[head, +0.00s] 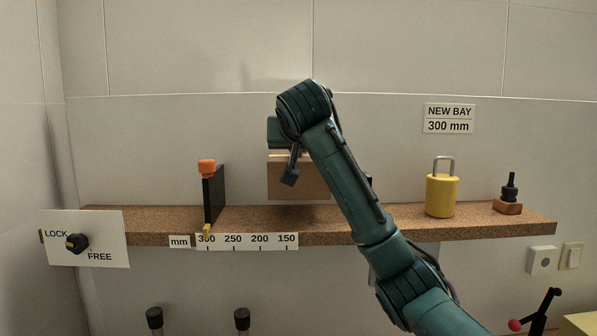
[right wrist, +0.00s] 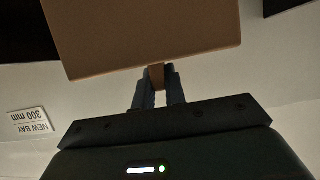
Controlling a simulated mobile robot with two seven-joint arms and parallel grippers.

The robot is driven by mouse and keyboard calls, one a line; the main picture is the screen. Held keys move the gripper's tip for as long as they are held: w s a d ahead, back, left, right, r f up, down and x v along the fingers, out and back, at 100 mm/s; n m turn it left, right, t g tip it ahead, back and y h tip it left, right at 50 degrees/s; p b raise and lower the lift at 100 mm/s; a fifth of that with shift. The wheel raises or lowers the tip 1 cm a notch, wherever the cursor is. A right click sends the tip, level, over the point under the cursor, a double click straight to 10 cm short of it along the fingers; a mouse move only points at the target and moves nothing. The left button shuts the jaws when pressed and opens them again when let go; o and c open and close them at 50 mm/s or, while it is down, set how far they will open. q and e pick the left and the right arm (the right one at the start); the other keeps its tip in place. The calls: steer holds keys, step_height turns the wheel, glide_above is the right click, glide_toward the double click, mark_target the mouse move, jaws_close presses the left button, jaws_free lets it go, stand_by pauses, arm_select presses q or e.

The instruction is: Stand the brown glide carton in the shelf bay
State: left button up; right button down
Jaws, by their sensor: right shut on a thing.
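The brown glide carton (head: 298,180) hangs over the cork shelf (head: 330,217), its lower edge looking slightly above the shelf top. My right gripper (right wrist: 157,82) is shut on a narrow brown part at the carton's edge; the carton (right wrist: 145,35) fills the top of the right wrist view. In the head view my right arm hides the carton's right side. A black upright divider (head: 214,195) with an orange knob stands left of the carton, its yellow pointer near 300 on the scale. A dark edge shows right of my arm, mostly hidden. My left gripper is not in view.
A yellow weight (head: 441,195) and a black-handled block (head: 509,197) stand on the shelf at right. A "NEW BAY 300 mm" sign (head: 448,118) is on the wall. A LOCK/FREE knob (head: 77,243) is at the left. The shelf between divider and carton is bare.

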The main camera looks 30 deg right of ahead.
mark_target(310, 185)
steer(key=shift+f, duration=2.6)
steer(key=shift+f, duration=0.15)
steer(key=c, duration=1.5)
jaws_free()
steer(key=shift+o, duration=0.2)
